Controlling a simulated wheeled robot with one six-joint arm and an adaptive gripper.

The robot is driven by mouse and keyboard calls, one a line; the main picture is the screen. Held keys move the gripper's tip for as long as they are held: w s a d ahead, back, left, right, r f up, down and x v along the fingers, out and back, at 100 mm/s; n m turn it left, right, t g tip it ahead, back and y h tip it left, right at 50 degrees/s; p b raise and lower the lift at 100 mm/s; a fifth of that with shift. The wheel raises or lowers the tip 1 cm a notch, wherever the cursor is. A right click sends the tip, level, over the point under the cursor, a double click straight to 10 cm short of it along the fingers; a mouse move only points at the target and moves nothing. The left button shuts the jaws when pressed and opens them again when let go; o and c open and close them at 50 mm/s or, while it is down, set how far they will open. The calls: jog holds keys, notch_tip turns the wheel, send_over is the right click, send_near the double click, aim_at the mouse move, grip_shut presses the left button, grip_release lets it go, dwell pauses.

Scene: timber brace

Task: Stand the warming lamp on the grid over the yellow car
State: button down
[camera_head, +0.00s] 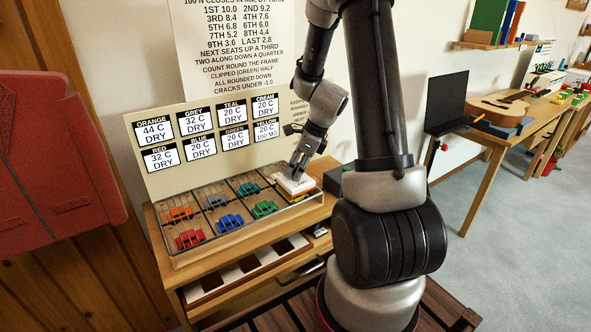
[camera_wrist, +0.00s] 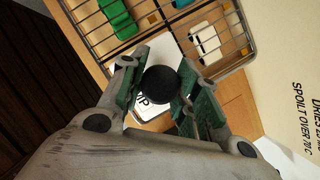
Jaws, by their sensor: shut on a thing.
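The warming lamp (camera_head: 297,185) is a white block with dark lettering, at the near right corner of the wire grid. In the wrist view, its white body (camera_wrist: 150,107) and round black knob (camera_wrist: 160,85) show between my fingers. My gripper (camera_head: 299,169) is shut on the lamp's knob from above. A strip of the yellow car (camera_head: 298,197) shows just under the lamp; the rest is hidden. The grid (camera_wrist: 105,47) lies over the car bays. I cannot tell whether the lamp touches the grid or hangs slightly above it.
Orange (camera_head: 179,214), red (camera_head: 190,238), blue (camera_head: 230,222) and green (camera_head: 264,208) cars sit in other bays. A label board (camera_head: 210,135) stands behind; its yellow card reads 20 C, 100 MG. A dark box (camera_head: 335,180) stands right of the rack.

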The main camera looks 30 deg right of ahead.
jog(key=shift+f, duration=0.15)
jog(key=c, duration=1.1)
grip_release()
jog(key=shift+f, duration=0.1)
jog(key=shift+o, duration=0.2)
jog(key=v, duration=1.2)
jog(key=s+a+r+n+h, duration=0.1)
jog(key=s+a+r+n, duration=0.1)
jog(key=s+r+n, duration=0.2)
jog(key=s+a+r+n+h, duration=0.1)
jog(key=s+a+r+n, duration=0.2)
jog(key=s+n, duration=0.6)
jog(key=s+a+r+n+t+h, duration=0.1)
jog(key=s+a+r+n, duration=0.2)
jog(key=n, duration=1)
jog(key=shift+s+a+r+n, duration=0.25)
jog(key=shift+s+r, duration=0.85)
jog(key=shift+s, duration=1.2)
